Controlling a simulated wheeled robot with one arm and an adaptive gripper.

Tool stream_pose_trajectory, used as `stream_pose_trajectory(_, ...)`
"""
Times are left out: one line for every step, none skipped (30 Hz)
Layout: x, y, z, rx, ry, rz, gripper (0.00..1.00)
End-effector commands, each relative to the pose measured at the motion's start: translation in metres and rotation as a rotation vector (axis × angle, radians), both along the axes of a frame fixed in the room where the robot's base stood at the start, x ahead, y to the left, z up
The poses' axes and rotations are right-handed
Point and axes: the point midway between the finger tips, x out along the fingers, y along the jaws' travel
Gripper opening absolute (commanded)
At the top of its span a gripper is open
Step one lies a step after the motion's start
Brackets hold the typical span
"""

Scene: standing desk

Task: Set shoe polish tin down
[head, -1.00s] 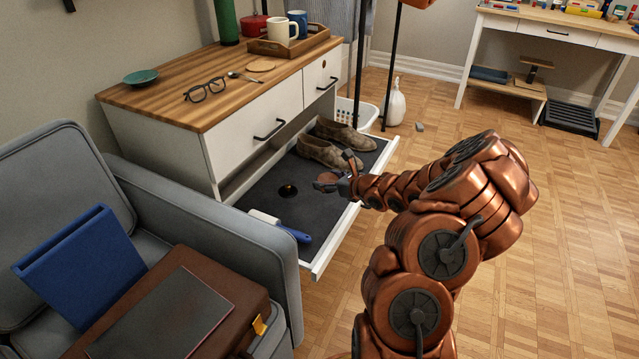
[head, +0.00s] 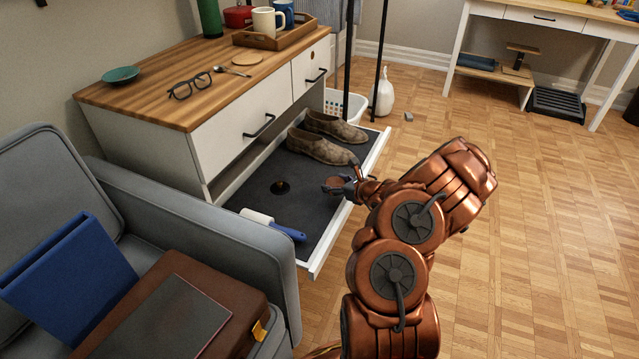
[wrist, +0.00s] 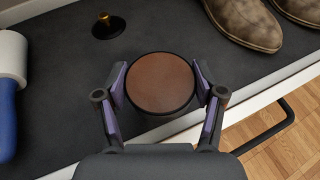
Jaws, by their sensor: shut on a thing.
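The shoe polish tin (wrist: 160,83) is round with a brown top and a dark rim. In the wrist view it sits between the two fingers of my gripper (wrist: 160,88), which is shut on it. In the head view the tin (head: 333,183) shows small at the tip of my gripper (head: 340,186), over the front part of the pulled-out drawer with a dark lining (head: 265,208). I cannot tell whether the tin touches the lining.
Brown shoes (head: 320,147) stand at the drawer's far end. A small dark round item with a brass knob (head: 280,187) and a lint roller with a blue handle (head: 275,226) are in the drawer. A grey armchair (head: 200,215) stands at the left.

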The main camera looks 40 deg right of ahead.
Motion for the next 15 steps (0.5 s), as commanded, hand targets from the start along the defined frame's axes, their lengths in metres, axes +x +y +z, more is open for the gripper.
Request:
stream_pose_trajectory(0.011,0.003,-0.004,-0.003,0.0,0.004,0.23)
stream_pose_trajectory(0.017,0.002,-0.006,-0.002,0.002,0.005,0.23)
stream_pose_trajectory(0.026,0.002,-0.007,-0.004,0.002,0.005,0.23)
stream_pose_trajectory(0.032,0.002,-0.007,-0.002,0.0,0.002,0.23)
stream_pose_trajectory(0.039,0.002,-0.007,-0.004,-0.001,0.004,0.23)
stream_pose_trajectory(0.046,0.002,-0.008,-0.003,0.0,0.002,0.23)
stream_pose_trajectory(0.051,0.002,-0.008,-0.002,0.0,0.002,0.23)
stream_pose_trajectory(0.056,0.003,-0.008,-0.001,-0.001,0.002,0.23)
stream_pose_trajectory(0.062,0.004,-0.008,0.0,-0.002,0.002,0.23)
stream_pose_trajectory(0.066,0.003,-0.008,0.0,-0.001,0.0,0.23)
stream_pose_trajectory(0.069,0.002,-0.008,-0.001,-0.001,-0.001,0.23)
stream_pose_trajectory(0.072,0.002,-0.008,0.0,-0.002,-0.001,0.23)
stream_pose_trajectory(0.075,0.002,-0.008,0.0,-0.002,-0.002,0.23)
stream_pose_trajectory(0.077,0.002,-0.007,0.0,-0.002,-0.002,0.23)
stream_pose_trajectory(0.078,0.002,-0.007,0.0,-0.002,-0.002,0.23)
